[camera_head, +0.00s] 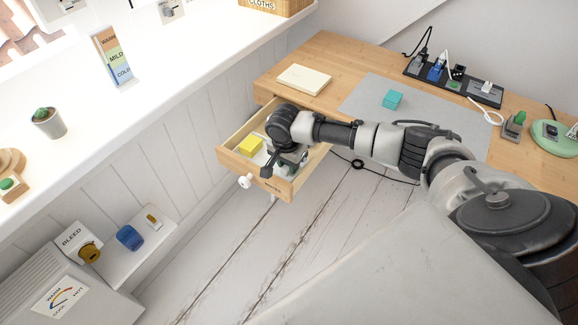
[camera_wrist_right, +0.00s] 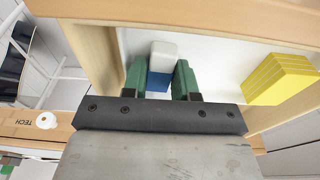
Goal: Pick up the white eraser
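The white eraser (camera_wrist_right: 163,50) has a blue sleeve and shows in the right wrist view, inside the open wooden drawer (camera_head: 228,160). My right gripper (camera_wrist_right: 160,78) has its two green fingers close against both sides of the eraser's blue part, with no clear gap. In the head view my right gripper (camera_head: 287,160) reaches down into the drawer and hides the eraser. I cannot tell whether the eraser touches the drawer floor. My left gripper is not in view.
A yellow block of notes (camera_head: 251,145) lies in the drawer beside my right gripper; the drawer walls are close around it. On the desk (camera_head: 330,60) are a cream notepad (camera_head: 303,79), a teal cube (camera_head: 392,99) and a power strip (camera_head: 453,82).

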